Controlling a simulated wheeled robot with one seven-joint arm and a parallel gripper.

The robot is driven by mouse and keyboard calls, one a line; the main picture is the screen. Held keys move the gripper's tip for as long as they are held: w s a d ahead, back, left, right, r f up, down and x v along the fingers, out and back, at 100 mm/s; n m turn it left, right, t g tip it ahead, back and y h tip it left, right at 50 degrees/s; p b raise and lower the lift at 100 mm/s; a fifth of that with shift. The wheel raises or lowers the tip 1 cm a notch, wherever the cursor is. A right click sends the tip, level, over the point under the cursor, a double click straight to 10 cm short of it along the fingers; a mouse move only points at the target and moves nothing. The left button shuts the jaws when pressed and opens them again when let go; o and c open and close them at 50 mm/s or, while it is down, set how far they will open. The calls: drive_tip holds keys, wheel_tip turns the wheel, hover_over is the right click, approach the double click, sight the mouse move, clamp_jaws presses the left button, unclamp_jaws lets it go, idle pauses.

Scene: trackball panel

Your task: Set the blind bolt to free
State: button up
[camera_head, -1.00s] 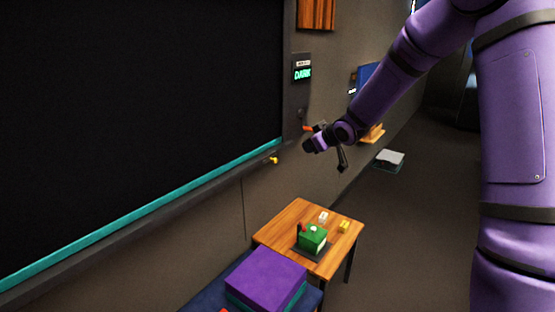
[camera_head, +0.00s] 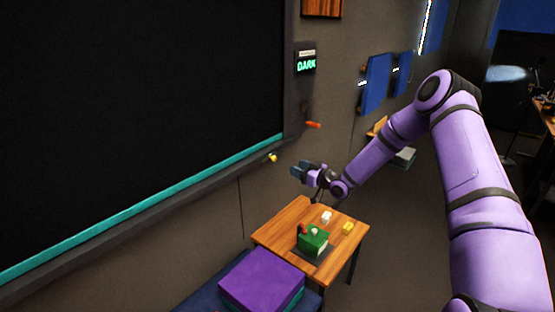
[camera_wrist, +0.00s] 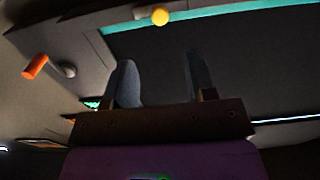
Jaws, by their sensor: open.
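A large black blind with a teal bottom bar (camera_head: 150,204) fills the left of the head view. A small yellow knob (camera_head: 272,157), which looks like the bolt, sticks out at the bar's lower right end. In the wrist view the yellow knob (camera_wrist: 160,15) shows at the top, beyond the fingers and roughly between them. My gripper (camera_head: 298,169) is open and empty, a little right of and below the knob in the head view and apart from it. The wrist view shows both fingers of my gripper (camera_wrist: 162,75) spread. The bolt's position marking is not readable.
Below is a wooden table (camera_head: 278,233) with a green box (camera_head: 313,240). A purple box (camera_head: 262,280) stands nearby.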

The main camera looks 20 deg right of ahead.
sight(276, 159)
drive_tip(key=x, duration=1)
drive_tip(key=shift+w+a, duration=0.2)
drive_tip(key=shift+w, duration=0.05)
